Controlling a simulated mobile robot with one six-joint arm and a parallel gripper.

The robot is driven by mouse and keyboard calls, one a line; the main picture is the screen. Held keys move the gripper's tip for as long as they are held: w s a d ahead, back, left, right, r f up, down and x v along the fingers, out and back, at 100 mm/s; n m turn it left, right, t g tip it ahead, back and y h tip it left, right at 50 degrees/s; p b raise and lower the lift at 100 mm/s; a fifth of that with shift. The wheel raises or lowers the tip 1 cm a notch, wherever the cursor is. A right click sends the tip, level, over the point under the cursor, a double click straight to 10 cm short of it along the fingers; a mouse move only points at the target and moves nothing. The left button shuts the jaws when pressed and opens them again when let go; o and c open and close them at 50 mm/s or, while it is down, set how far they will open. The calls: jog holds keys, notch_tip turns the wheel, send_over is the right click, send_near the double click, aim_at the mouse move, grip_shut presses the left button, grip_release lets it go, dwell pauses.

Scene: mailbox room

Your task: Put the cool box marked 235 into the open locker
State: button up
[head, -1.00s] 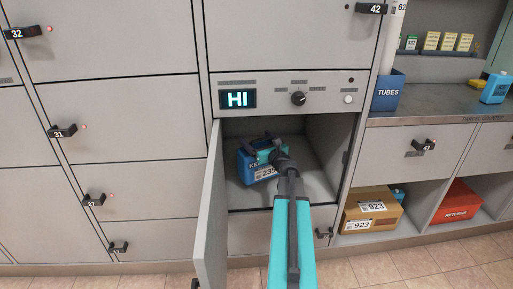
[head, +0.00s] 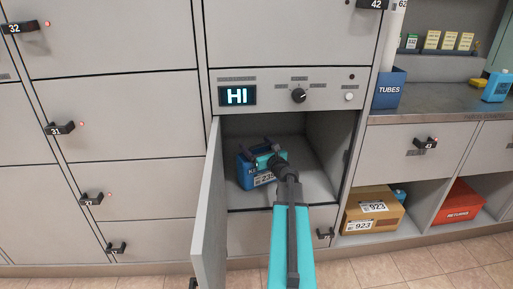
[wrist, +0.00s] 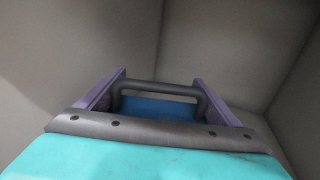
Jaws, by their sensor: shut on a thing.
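The blue cool box (head: 246,172) is inside the open locker (head: 318,178), low in it and toward its left side. Its white label (head: 264,179) is partly readable, with a 2 and a 3 showing. My gripper (head: 270,158) reaches in from the front and is shut on the box's dark handle. In the wrist view the handle bar (wrist: 160,90) spans between my two fingers, with the blue lid (wrist: 158,108) below it. Whether the box's underside touches the locker floor cannot be told.
The locker door (head: 211,212) stands open at the left of the opening. Cardboard box 923 (head: 371,215) and a red returns bin (head: 458,203) sit on shelves to the right.

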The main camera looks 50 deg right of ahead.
dwell(0.3)
jog(key=o, duration=1.9)
jog(key=shift+o, duration=0.2)
jog(key=shift+v, duration=0.85)
jog(key=p+v, duration=0.2)
jog(key=v, duration=0.8)
jog(key=shift+s+p, duration=0.2)
jog(key=shift+p, duration=0.1)
jog(key=shift+s, duration=0.1)
